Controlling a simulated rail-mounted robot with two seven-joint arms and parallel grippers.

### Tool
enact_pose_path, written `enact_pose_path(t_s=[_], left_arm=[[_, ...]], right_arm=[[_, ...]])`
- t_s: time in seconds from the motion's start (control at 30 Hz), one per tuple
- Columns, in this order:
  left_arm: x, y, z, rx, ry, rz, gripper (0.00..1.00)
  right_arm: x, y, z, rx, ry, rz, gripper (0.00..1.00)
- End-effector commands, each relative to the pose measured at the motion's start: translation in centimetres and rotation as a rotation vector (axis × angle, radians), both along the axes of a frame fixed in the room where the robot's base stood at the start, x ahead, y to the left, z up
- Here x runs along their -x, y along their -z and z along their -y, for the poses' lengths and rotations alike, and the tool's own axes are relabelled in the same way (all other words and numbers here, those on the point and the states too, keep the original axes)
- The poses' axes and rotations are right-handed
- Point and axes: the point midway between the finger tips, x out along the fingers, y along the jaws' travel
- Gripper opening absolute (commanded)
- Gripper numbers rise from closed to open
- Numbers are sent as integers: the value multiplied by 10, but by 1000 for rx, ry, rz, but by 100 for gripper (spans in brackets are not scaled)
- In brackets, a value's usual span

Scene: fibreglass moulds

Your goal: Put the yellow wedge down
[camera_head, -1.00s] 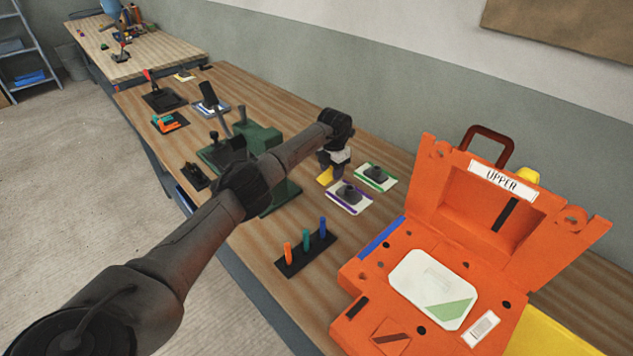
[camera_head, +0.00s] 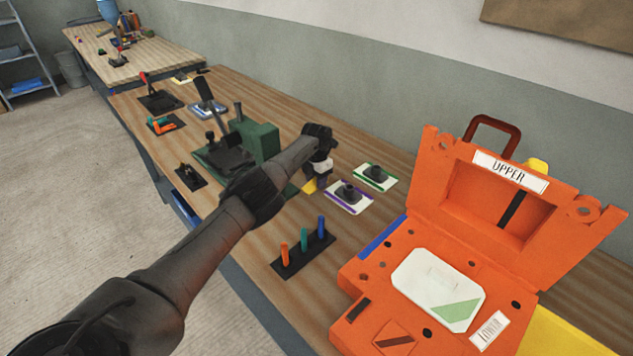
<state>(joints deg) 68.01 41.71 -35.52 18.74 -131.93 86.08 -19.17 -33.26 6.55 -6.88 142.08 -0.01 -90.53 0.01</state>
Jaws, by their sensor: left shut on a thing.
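The yellow wedge (camera_head: 310,186) shows as a small yellow patch just below my left gripper (camera_head: 314,178), near the middle of the bench. My left gripper is shut on it, and the gripper's own body hides much of the wedge. I cannot tell whether the wedge touches the bench top. It is just left of the purple-edged white card (camera_head: 348,197), which has a dark knobbed piece on it. My right gripper is not in view.
A green-edged card (camera_head: 375,177) lies behind the purple-edged one. A black strip with coloured pegs (camera_head: 304,249) stands in front. The open orange mould (camera_head: 390,256) fills the right. A green fixture (camera_head: 253,142) stands behind my left arm. Bare wood (camera_head: 270,225) shows around the pegs.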

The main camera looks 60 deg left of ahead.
Motion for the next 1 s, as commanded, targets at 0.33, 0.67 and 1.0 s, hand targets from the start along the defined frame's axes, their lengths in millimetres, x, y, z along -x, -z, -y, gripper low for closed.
enact_pose_path(t_s=[0.33,0.67,1.0], left_arm=[[0,3,0,-1,1,1,19],[0,2,0,0,1,0,53],[0,-24,0,-1,2,1,53]], right_arm=[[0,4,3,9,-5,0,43],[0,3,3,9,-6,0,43],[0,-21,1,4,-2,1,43]])
